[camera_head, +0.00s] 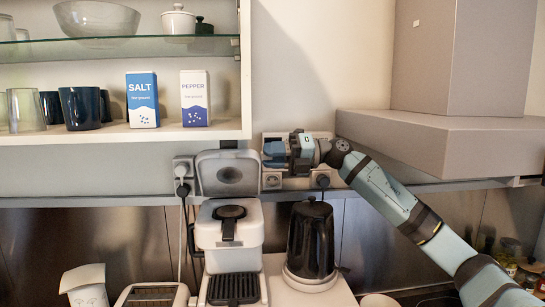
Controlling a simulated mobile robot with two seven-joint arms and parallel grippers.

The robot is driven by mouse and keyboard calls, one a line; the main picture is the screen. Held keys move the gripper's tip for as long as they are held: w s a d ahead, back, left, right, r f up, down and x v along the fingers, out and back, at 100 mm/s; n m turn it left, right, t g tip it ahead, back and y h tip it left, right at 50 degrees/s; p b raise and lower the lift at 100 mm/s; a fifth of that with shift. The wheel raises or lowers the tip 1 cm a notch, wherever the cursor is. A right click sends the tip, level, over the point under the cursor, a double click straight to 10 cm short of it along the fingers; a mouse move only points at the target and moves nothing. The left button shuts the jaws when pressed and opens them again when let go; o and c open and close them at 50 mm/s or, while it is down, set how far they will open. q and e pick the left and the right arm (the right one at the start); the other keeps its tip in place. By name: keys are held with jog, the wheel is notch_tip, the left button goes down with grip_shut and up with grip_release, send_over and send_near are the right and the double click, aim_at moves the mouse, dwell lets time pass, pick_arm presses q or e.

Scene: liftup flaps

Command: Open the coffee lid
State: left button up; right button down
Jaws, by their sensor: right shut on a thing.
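The white coffee machine (229,225) stands on the counter at the middle left. Its coffee lid (229,172), light grey with a dark round patch inside, stands raised and roughly upright at the back of the machine. A black round part with a handle (229,212) shows on the uncovered top. My right gripper (270,152) is at the upper right edge of the lid, shut on it; the exact contact is small and partly hidden by the fingers. My right arm reaches in from the lower right. My left gripper is out of view.
A black kettle (311,240) stands right of the machine, below my gripper. Wall sockets (273,181) with plugs are behind. A white shelf (110,133) with cups and SALT and PEPPER boxes overhangs the upper left. A toaster (152,295) is front left, a range hood (430,140) right.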

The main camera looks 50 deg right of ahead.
dwell(0.4)
jog(key=c, duration=0.9)
grip_release()
